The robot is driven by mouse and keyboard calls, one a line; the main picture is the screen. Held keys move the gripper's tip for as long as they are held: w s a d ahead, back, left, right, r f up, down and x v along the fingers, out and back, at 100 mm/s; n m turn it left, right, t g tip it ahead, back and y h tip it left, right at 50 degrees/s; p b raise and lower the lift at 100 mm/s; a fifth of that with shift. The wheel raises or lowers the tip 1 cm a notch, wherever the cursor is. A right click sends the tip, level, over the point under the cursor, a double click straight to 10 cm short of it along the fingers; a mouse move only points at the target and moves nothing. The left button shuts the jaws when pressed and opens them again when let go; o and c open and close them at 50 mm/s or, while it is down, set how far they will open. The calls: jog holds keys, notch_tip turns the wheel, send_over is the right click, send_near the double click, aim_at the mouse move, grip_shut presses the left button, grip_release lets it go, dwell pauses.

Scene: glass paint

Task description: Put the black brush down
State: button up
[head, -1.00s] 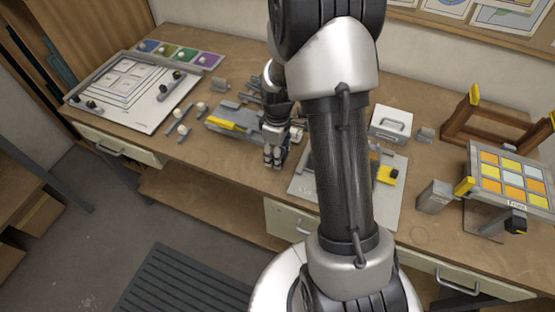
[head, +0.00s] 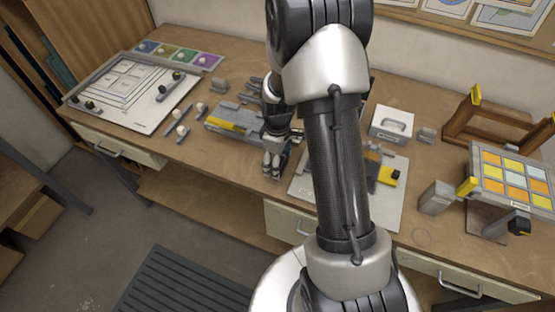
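My gripper (head: 271,172) points down over the front part of the workbench, left of my forearm. It is beside the grey block with a yellow strip (head: 228,125) and left of the pale board (head: 300,185). Its fingertips look close together, but they are small, and I cannot tell whether they are open or shut on something. I cannot make out the black brush for certain; my gripper and arm hide part of the bench there.
A white panel (head: 135,112) with dark knobs lies at the left. Small pieces with white balls (head: 182,129) stand right of it. A white box (head: 391,124), a wooden frame (head: 480,130) and a tilted colour-tile panel (head: 512,178) are at the right. Bare bench (head: 215,158) lies left of my gripper.

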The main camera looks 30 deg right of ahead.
jog(key=shift+r, duration=0.1)
jog(key=s+a+r+m+t+p, duration=0.1)
jog(key=s+a+r, duration=0.1)
jog(key=r, duration=0.6)
jog(key=s+a+r+m+p, duration=0.1)
jog(key=s+a+r, duration=0.1)
jog(key=r, duration=0.7)
jog(key=s+a+r+m+t+p, duration=0.1)
jog(key=s+a+r, duration=0.1)
jog(key=r, duration=0.6)
jog(key=s+a+r+m+t, duration=0.1)
jog(key=s+a+r+m, duration=0.1)
jog(key=s, duration=0.5)
jog(key=s+a+r+m+t, duration=0.1)
jog(key=s+a+r+m, duration=0.1)
jog(key=s+a+r, duration=0.2)
jog(key=s+r, duration=0.1)
jog(key=s, duration=0.2)
jog(key=shift+m+t, duration=0.3)
